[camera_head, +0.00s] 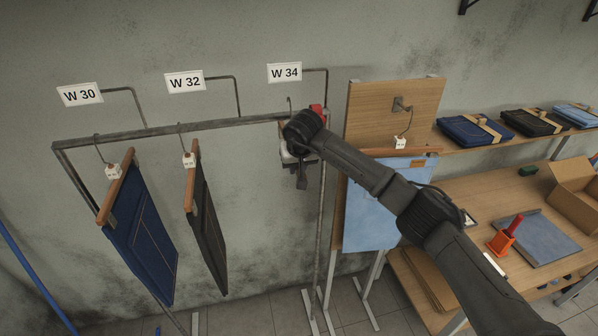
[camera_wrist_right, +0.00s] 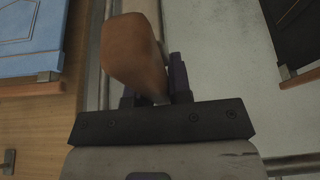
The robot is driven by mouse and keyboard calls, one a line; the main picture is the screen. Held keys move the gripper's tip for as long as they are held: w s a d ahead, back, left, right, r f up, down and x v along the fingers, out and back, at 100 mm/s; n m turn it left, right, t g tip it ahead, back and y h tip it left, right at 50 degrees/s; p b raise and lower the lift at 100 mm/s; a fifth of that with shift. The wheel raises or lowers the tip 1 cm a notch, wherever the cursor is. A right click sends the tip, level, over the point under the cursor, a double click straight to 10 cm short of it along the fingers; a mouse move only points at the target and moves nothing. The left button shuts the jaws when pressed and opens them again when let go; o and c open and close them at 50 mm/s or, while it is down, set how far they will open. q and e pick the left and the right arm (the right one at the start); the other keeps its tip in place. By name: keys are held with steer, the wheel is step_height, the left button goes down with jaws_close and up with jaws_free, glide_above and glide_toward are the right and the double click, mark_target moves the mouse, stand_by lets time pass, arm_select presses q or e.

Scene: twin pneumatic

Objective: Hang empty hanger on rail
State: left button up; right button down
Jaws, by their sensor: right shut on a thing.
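The rail (camera_head: 215,123) is a grey metal bar on a stand, with its right end under the W 34 sign (camera_head: 284,72). My right gripper (camera_head: 301,178) is at that right end, pointing down. In the right wrist view, my right gripper's dark fingers are shut on the wooden hanger (camera_wrist_right: 138,50), whose rounded brown end points toward the camera. In the head view my wrist hides most of the hanger. A thin hook (camera_head: 290,103) shows just above my wrist, close to the rail; I cannot tell whether it rests on it. My left gripper is not in view.
Dark blue jeans (camera_head: 145,235) and black jeans (camera_head: 207,225) hang on the rail under W 30 and W 32. Light blue jeans (camera_head: 372,205) hang on a wooden board (camera_head: 365,105) just right of the stand. A workbench (camera_head: 470,195) stands at the right.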

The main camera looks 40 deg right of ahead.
steer(key=shift+w+d+f+b, duration=0.15)
steer(key=shift+f+b, duration=0.2)
steer(key=shift+f, duration=1.3)
steer(key=c, duration=1.1)
jaws_free()
steer(key=shift+o, duration=0.7)
steer(key=shift+f, duration=0.1)
steer(key=b+v, duration=0.2)
steer(key=v, duration=1.2)
steer(key=shift+w, duration=0.1)
